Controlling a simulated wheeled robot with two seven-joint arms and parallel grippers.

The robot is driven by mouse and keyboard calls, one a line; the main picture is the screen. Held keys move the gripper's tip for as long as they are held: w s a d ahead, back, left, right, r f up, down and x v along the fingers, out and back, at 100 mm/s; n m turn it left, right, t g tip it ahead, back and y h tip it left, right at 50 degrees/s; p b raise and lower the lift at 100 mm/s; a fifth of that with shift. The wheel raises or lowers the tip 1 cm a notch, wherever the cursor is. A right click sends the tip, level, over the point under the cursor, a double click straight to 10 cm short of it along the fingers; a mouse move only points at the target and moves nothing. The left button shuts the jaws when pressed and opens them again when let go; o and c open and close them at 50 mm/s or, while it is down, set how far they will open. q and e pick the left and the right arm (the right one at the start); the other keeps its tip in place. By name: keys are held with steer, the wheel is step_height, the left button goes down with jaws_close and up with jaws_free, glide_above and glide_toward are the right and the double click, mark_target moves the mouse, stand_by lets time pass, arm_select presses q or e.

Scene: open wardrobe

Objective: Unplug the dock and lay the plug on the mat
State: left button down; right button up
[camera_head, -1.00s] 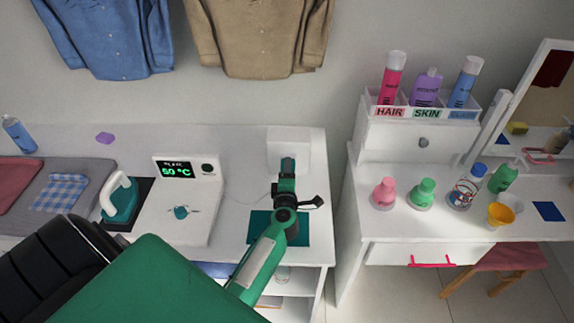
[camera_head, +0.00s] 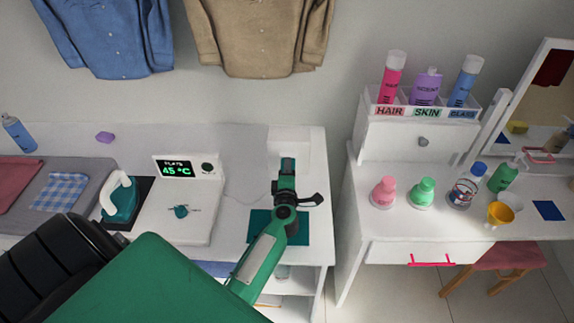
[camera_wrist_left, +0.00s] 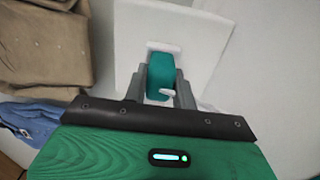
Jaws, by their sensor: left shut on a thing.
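The white dock (camera_head: 190,205) stands left of my arm, its display reading 45 °C. A teal iron with a white handle (camera_head: 119,200) is on its dark plate at the left. A thin pale cable runs right from the dock towards a white box (camera_head: 290,142) at the back. My left gripper (camera_head: 288,163) is at this box. In the left wrist view it is shut on a teal plug (camera_wrist_left: 161,70), grey fingers on both sides. I cannot tell how far the plug sits in the box. The teal mat (camera_head: 260,221) lies partly hidden under my arm. My right gripper is out of view.
A white vanity (camera_head: 425,219) with several bottles stands to the right, across a gap. A grey board (camera_head: 90,180) with folded cloths lies at the left. Shirts hang behind. The mat's visible parts are bare.

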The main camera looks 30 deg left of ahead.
arm_select(q)
steer(key=shift+p+v, duration=0.45)
steer(key=shift+v, duration=0.6)
stand_by(0.6)
steer(key=shift+s, duration=0.15)
stand_by(0.4)
steer(key=shift+d, duration=0.1)
steer(key=shift+p+v, duration=0.35)
steer(key=shift+v, duration=1.1)
steer(key=shift+s+d, duration=0.25)
steer(key=shift+s, duration=0.25)
steer(key=shift+r, duration=0.1)
